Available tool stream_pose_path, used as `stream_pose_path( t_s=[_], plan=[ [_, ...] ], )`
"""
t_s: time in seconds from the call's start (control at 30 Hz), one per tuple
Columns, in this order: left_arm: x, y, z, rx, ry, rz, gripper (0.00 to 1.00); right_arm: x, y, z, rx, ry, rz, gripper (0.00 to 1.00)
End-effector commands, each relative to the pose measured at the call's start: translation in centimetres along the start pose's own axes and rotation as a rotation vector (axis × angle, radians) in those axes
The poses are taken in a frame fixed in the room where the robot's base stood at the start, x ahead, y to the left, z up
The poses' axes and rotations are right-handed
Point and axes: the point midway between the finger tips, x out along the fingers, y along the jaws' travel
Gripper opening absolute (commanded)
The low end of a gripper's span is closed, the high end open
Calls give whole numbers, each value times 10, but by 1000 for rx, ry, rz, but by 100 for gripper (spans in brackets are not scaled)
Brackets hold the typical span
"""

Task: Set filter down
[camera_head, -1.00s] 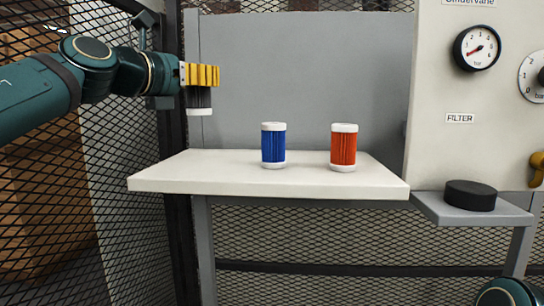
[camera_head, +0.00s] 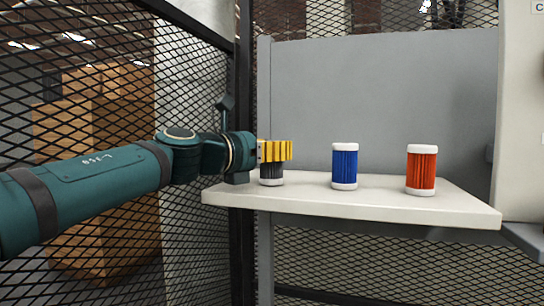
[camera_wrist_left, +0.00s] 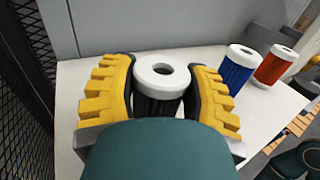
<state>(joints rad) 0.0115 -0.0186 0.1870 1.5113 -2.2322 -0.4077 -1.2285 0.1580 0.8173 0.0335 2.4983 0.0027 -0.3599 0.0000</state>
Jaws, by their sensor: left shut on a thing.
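My left gripper (camera_head: 274,151), with yellow ridged fingers, is shut around a dark filter with white end caps (camera_head: 271,176) at the left end of the white table (camera_head: 350,203). The filter is upright, and its lower cap appears to be at the tabletop; I cannot tell for certain whether it touches. In the left wrist view the filter's white top ring (camera_wrist_left: 161,72) shows between the two fingers. A blue filter (camera_head: 345,166) and a red filter (camera_head: 421,170) stand upright on the table to the right. My right gripper is not in view.
A grey panel (camera_head: 380,95) stands behind the table. Mesh fencing (camera_head: 100,100) and a dark post are on the left, with brown boxes beyond. The tabletop is clear between the filters and along its front edge.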

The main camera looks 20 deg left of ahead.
Motion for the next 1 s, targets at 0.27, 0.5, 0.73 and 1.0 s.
stream_pose_path(
  t_s=[0.27, 0.5, 0.73, 1.0],
  plan=[
    [0, 0, 1, 0, -2, 0, 9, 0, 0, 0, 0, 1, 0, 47],
    [0, 0, -2, 0, -1, 0, 80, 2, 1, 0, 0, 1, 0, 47],
    [0, 0, -2, 0, 0, 0, 80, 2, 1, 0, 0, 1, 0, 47],
    [-16, 0, 1, 1, -2, 3, 80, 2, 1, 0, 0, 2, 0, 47]
  ],
)
